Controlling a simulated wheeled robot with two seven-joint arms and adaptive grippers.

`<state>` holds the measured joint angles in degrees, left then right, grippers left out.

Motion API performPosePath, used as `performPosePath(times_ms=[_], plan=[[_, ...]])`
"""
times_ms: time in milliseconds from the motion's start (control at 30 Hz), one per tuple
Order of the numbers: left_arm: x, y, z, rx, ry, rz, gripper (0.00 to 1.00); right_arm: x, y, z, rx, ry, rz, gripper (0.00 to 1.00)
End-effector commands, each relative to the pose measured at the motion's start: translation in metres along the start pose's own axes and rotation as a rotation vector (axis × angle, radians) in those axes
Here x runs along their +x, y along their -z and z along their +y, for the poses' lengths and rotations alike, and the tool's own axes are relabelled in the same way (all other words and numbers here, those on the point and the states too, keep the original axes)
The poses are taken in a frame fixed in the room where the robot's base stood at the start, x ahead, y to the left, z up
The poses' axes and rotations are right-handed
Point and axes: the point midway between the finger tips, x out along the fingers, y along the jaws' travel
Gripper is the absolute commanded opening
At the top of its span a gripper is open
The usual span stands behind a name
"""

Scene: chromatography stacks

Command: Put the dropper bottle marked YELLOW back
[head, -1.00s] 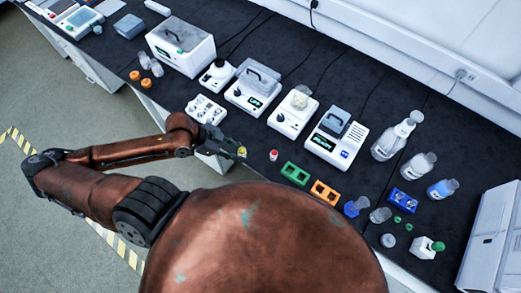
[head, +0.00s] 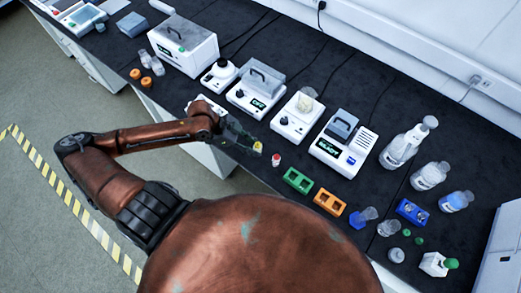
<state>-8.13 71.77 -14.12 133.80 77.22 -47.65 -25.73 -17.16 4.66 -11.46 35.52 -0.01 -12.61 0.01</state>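The dropper bottle with a yellow top (head: 257,147) is at the fingertips of my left gripper (head: 250,143), near the bench's front edge. The gripper appears shut on it; the fingers are dark and small, and any marking is too small to read. A similar small bottle with a red top (head: 276,160) stands on the bench just to its right. A green rack (head: 298,180) and an orange rack (head: 328,201) with square openings lie further right. My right gripper is not in view.
A white device (head: 206,106) is partly hidden behind my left arm. White instruments with lids, including one with a lit display (head: 327,147), stand behind. Dark bench surface is clear around the red-topped bottle.

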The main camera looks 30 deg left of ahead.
Motion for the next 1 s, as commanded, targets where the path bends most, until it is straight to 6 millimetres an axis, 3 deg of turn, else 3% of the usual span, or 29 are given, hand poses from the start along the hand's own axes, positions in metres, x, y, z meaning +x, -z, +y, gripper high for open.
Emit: performPosePath(times_ms=[100,433,600,933,1000], plan=[[0.021,-0.005,-0.013,-0.002,0.0,0.003,0.21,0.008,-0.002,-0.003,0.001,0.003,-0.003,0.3],[0.042,-0.011,-0.028,0.0,0.001,0.001,0.21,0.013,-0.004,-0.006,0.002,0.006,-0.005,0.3],[0.062,-0.029,-0.028,-0.003,-0.001,0.0,0.21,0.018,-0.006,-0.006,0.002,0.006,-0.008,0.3],[0.065,-0.032,-0.028,0.001,0.001,-0.001,0.19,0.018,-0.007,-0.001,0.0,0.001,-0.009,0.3],[0.065,-0.032,-0.028,0.001,0.001,-0.001,0.28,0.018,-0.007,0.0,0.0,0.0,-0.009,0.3]])
